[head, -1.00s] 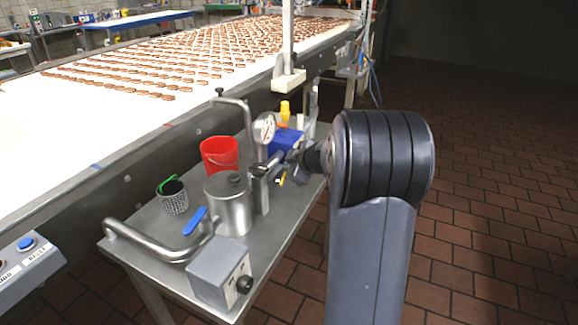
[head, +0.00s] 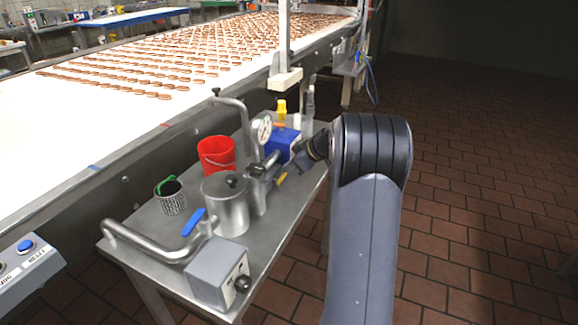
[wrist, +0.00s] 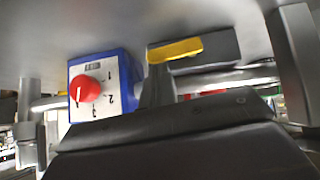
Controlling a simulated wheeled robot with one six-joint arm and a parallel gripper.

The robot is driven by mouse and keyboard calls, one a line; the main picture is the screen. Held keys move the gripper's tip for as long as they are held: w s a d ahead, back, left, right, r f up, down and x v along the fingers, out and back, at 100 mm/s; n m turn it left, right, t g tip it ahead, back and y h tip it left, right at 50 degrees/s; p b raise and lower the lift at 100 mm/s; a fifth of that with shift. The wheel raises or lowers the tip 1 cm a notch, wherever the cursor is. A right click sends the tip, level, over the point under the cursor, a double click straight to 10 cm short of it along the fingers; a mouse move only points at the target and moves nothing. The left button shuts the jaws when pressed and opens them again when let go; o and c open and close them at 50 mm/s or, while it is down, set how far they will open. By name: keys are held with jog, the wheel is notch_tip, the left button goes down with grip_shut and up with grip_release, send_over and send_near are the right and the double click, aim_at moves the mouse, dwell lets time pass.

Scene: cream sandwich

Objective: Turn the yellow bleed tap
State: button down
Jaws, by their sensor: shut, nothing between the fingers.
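The yellow bleed tap (head: 281,181) is a small handle low on the metal pipework, right of the steel pot (head: 228,203) and below the round gauge (head: 262,130). In the wrist view the yellow handle (wrist: 175,49) lies nearly level against a grey metal body. My gripper (head: 287,170) is shut and empty, close beside the tap from the right. In the wrist view my dark gripper fills the bottom, with its grey end (wrist: 158,84) just below the handle. I cannot tell whether they touch.
A blue box (wrist: 105,83) with a red dial stands close to my gripper. A red bucket (head: 216,155), a wire cup (head: 171,197) and a grey control box (head: 219,272) stand on the steel cart. The conveyor is behind. The brick floor at right is clear.

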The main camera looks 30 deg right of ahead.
jog(key=shift+w+d+f+b, duration=0.1)
jog(key=shift+d+f+b, duration=0.1)
jog(key=shift+b, duration=0.25)
jog(key=shift+a+r, duration=0.1)
